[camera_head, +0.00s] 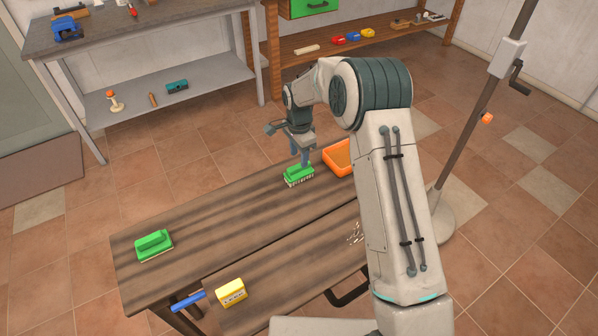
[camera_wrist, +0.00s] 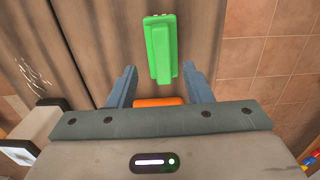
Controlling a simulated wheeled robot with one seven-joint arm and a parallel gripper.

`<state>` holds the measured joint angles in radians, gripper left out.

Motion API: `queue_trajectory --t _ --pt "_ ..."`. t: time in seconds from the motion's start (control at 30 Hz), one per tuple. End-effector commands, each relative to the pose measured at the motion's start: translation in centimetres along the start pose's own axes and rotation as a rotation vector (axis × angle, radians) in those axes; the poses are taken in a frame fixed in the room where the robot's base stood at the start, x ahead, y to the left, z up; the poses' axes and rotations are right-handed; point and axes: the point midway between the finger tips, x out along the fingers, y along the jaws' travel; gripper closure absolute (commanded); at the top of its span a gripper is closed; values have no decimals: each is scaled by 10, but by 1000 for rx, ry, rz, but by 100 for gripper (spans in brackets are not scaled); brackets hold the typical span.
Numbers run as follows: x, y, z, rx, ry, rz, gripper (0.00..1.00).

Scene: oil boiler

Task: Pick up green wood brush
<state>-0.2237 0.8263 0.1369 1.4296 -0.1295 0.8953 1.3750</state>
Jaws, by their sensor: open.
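A green brush (camera_head: 299,175) with pale bristles lies on the wooden table (camera_head: 215,210) near its far edge. My gripper (camera_head: 299,160) is open and right at this brush in the head view. In the wrist view the green brush (camera_wrist: 161,48) shows beyond and between the two blue fingers (camera_wrist: 160,85), with no finger visibly closed on it. A second green brush (camera_head: 153,245) lies at the table's left end, far from my gripper. I cannot tell which of the two is wood.
An orange tray (camera_head: 338,157) stands right of the nearer brush, partly hidden by my arm; something orange (camera_wrist: 158,102) also shows between the fingers. A yellow box (camera_head: 231,292) and a blue-handled item (camera_head: 188,301) are at the front. The table's middle is clear.

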Motion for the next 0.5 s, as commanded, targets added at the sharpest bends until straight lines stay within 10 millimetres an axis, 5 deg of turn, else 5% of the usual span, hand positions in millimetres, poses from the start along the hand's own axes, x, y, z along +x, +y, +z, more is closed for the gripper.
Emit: queue_trajectory --t 0.5 --pt "51 -3 -2 0 -1 1 55"
